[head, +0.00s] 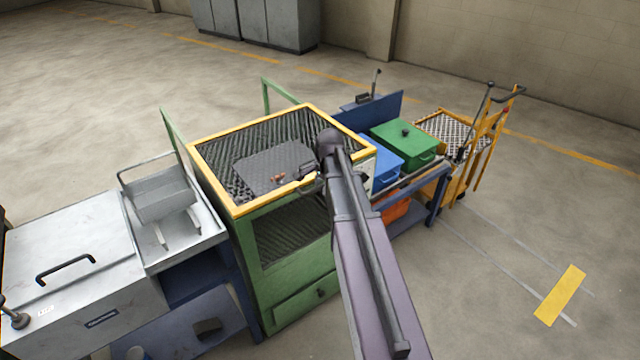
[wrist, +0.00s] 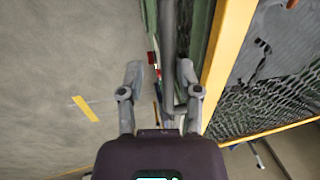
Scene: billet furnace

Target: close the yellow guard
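The yellow guard (head: 212,178), a yellow frame with dark mesh, lies about level across the top of the green cabinet (head: 285,262). I cannot tell whether a small gap remains under its front edge. Its yellow edge also shows in the wrist view (wrist: 228,65). A curved grey handle (head: 309,184) sits at its front edge. My gripper (head: 318,178) is at this edge, partly hidden by my arm. In the wrist view my gripper (wrist: 160,75) has its fingers apart, with a dark grey bar (wrist: 168,45) between them, nearer the right finger. Contact is unclear.
A grey plate with small copper-coloured pieces (head: 278,177) shows at the mesh. A metal bench with a tray (head: 158,190) stands left. A blue table with blue and green boxes (head: 408,140) and a yellow trolley (head: 480,150) stand right.

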